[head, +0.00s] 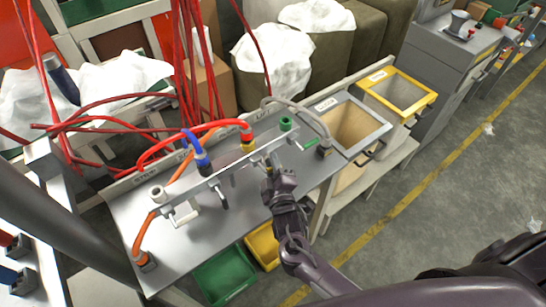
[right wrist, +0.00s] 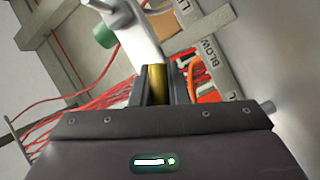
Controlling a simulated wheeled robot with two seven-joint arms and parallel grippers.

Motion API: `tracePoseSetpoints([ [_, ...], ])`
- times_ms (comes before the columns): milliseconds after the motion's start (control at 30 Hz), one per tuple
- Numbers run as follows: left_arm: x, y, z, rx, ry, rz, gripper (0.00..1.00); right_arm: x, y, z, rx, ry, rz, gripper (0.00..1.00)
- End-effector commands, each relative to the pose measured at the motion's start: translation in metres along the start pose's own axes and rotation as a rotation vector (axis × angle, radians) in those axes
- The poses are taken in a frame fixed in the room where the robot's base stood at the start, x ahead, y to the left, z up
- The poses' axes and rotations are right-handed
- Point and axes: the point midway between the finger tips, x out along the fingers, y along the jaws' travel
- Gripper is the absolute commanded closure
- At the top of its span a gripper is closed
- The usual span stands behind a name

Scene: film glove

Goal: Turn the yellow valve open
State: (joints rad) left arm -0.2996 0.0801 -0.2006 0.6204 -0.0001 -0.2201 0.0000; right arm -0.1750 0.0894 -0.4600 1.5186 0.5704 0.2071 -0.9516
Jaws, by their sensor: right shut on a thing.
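The yellow valve (head: 248,142) is on the metal pipe rail above the grey bench, between the blue and green valves. My right gripper (head: 271,172) reaches up to the rail just in front of it. In the right wrist view, the fingers of my right gripper (right wrist: 157,100) are shut on a yellow-gold piece (right wrist: 157,82), which I take to be the valve's handle. The dark fingers hide much of it in the head view. My left gripper is not in view.
A blue valve (head: 201,162) and a white one (head: 158,193) are left on the rail; a green one (head: 286,123) is right. Red hoses (head: 190,70) hang behind. A grey-rimmed bin (head: 372,115) and a yellow-rimmed bin (head: 425,92) stand right. Green tray (head: 226,276) lies below.

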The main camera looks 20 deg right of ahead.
Motion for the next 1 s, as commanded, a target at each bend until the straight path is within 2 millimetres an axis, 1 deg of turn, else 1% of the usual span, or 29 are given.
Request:
tracePoseSetpoints([
  [33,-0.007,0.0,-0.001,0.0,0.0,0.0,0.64,-0.001,0.001,-0.002,0.041,-0.01,-0.018,1.0],
  [400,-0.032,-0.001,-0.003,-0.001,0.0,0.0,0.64,-0.004,-0.012,-0.002,0.359,-0.08,-0.15,1.0],
  [700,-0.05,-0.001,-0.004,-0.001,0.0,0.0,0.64,-0.007,-0.022,-0.005,0.616,-0.136,-0.257,1.0],
  [1000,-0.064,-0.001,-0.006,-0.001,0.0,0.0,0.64,-0.011,-0.029,-0.01,0.842,-0.184,-0.35,1.0],
])
